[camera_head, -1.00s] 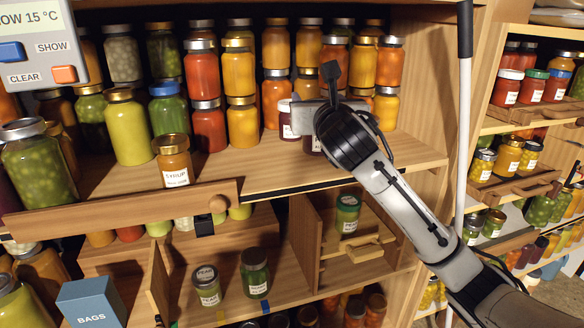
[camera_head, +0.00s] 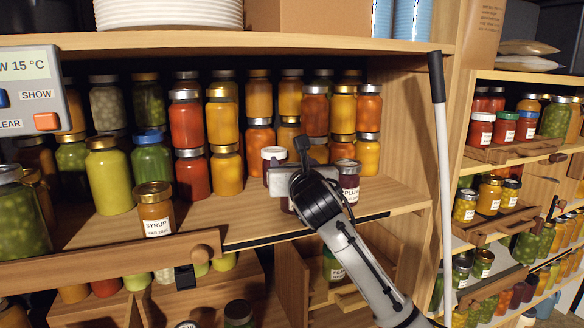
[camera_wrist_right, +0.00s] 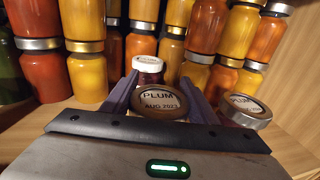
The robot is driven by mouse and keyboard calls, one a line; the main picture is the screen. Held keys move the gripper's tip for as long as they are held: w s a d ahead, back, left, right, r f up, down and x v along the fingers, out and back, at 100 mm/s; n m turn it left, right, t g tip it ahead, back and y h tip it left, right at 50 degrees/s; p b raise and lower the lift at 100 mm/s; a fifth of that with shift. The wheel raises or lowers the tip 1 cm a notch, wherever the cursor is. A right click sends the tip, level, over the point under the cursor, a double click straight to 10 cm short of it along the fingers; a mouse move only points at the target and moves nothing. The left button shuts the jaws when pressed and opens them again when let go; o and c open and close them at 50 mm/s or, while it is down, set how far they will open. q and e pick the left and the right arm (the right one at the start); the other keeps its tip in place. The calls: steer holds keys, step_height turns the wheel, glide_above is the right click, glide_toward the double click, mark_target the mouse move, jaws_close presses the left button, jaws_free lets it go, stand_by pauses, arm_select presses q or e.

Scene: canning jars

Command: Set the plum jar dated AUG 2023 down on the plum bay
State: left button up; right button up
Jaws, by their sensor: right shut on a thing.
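My right gripper (camera_head: 288,180) is at the middle shelf. In the right wrist view its fingers (camera_wrist_right: 160,85) are shut on a plum jar (camera_wrist_right: 158,104) whose lid reads PLUM AUG 2023. That jar looks upright; the gripper mostly hides it in the head view, and I cannot tell whether its base touches the shelf. A white-lidded dark jar (camera_head: 273,155) stands behind it. Another plum jar (camera_head: 348,182) stands to the right; its lid (camera_wrist_right: 245,108) also reads PLUM. These jars stand at the right part of the shelf (camera_head: 395,195). My left gripper is not in view.
Stacked orange and yellow jars (camera_head: 225,120) stand close behind. A syrup jar (camera_head: 154,210) and green jars (camera_head: 110,180) stand left. A wooden rail (camera_head: 110,260) with a knob runs along the left front. A white pole (camera_head: 442,150) stands right. Bare shelf shows at right front.

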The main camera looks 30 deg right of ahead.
steer(key=shift+f, duration=0.1)
steer(key=o, duration=1.4)
steer(key=shift+f, duration=0.15)
steer(key=v, duration=1.2)
